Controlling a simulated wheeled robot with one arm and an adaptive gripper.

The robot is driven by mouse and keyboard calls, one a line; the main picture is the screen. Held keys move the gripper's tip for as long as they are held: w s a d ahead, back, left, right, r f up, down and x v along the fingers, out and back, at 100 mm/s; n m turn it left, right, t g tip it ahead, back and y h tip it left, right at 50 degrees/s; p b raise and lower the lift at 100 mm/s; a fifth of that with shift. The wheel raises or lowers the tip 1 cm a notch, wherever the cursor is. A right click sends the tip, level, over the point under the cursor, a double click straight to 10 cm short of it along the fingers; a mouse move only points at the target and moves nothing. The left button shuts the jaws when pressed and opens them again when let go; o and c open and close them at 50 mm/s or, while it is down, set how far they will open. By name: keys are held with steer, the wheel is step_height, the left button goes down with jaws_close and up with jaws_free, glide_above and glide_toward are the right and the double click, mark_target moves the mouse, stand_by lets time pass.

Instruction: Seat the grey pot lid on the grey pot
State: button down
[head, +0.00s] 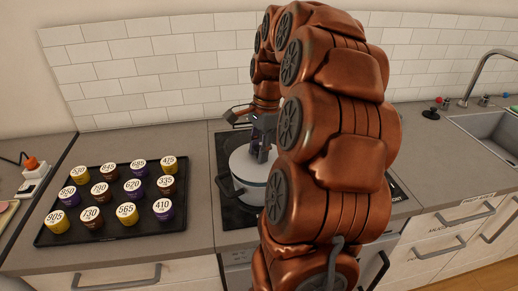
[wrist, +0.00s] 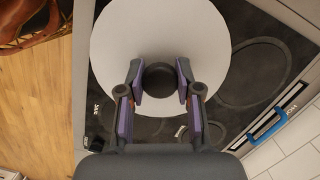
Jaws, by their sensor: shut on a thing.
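The grey pot (head: 247,189) stands on the dark cooktop in the head view, its dark side handle showing at the left. The pale grey lid (head: 243,164) is over the pot's top; it fills the upper middle of the wrist view as a round disc (wrist: 130,35). My gripper (head: 262,142) is above the lid. In the wrist view its fingers (wrist: 160,80) are shut on the lid's dark round knob (wrist: 159,76). The lid hides the pot in the wrist view. I cannot tell whether the lid rests on the rim or is slightly above it.
A black tray (head: 108,236) with several numbered yellow, brown and purple pots stands on the counter at the left. The cooktop (wrist: 290,45) has free burner areas. A sink (head: 490,135) is at the right. The tiled wall (head: 150,70) closes the back. My arm hides the cooktop's middle.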

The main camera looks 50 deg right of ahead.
steer(key=shift+f+b, duration=0.6)
steer(key=shift+f, duration=0.5)
stand_by(0.7)
steer(key=c, duration=1.1)
jaws_free()
steer(key=o, duration=0.6)
steer(key=shift+c, duration=0.2)
steer(key=shift+s+d+r+p, duration=0.1)
steer(key=shift+d+r+p, duration=0.2)
steer(key=shift+r, duration=1.05)
steer(key=shift+d+r+p, duration=0.1)
steer(key=shift+r+p, duration=0.3)
steer(key=shift+r, duration=0.9)
steer(key=shift+s+d+r+p, duration=0.1)
steer(key=shift+d+r+p, duration=0.2)
steer(key=shift+r, duration=1.05)
steer(key=shift+a, duration=0.1)
